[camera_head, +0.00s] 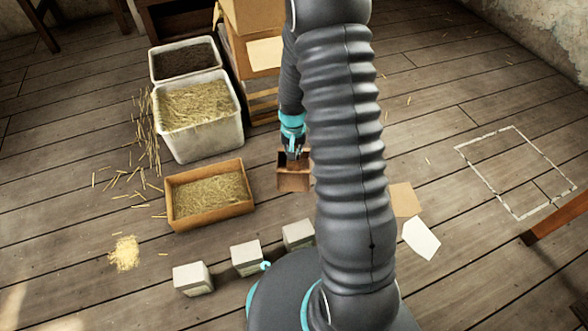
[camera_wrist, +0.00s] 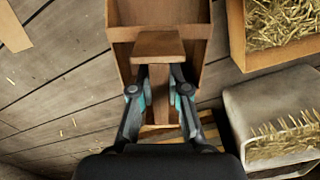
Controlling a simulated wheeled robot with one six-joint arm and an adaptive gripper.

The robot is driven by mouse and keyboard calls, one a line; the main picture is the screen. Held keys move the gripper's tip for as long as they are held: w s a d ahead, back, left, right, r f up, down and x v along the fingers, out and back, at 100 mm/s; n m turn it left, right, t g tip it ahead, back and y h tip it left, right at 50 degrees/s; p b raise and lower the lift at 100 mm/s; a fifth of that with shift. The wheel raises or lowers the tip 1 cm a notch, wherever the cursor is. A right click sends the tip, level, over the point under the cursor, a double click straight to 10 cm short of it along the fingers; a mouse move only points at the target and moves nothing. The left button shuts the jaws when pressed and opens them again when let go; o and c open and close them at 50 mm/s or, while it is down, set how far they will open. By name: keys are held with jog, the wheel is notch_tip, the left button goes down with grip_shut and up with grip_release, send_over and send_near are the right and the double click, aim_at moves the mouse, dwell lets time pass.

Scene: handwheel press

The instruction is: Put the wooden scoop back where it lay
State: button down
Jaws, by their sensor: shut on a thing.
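The wooden scoop (camera_wrist: 158,46) is brown, with a handle and a squared block in the wrist view and a wider box-like wooden part beyond. My gripper (camera_wrist: 160,92) is shut on its handle, one finger on each side. In the head view, my gripper (camera_head: 292,153) points down beside the wooden shelf stand, and the scoop's box-like part (camera_head: 293,183) shows just below it. My arm covers the area to the right of it. I cannot tell whether the scoop touches the floor.
A low straw crate (camera_head: 180,217) lies to the left, with a white straw tub (camera_head: 205,147) and a dark-filled tub (camera_head: 185,62) behind. Several pale blocks (camera_head: 193,279) stand in front. Cardboard (camera_head: 403,200) and paper (camera_head: 421,239) lie right. A taped outline (camera_head: 484,184) encloses bare floor.

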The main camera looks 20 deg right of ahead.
jog(key=f+m, duration=0.1)
jog(key=m, duration=0.1)
jog(key=d+f+m, duration=0.1)
jog(key=m, duration=0.2)
jog(key=f+m, duration=0.1)
jog(key=m, duration=0.1)
jog(key=shift+d+f+m+p, duration=0.15)
jog(key=shift+m+p, duration=0.2)
jog(key=shift+m, duration=0.05)
jog(key=f+m, duration=0.1)
jog(key=m, duration=0.1)
jog(key=d+f+m, duration=0.1)
jog(key=m, duration=0.2)
jog(key=shift+f, duration=0.15)
jog(key=w+d+f+b, duration=0.1)
jog(key=w+d+f, duration=0.2)
jog(key=w+f, duration=0.8)
jog(key=shift+d+m, duration=0.25)
jog(key=shift+m, duration=0.05)
jog(key=shift+b, duration=0.35)
jog(key=shift+f, duration=0.2)
jog(key=c, duration=1.2)
grip_release()
jog(key=shift+o, duration=0.2)
jog(key=shift+r, duration=0.1)
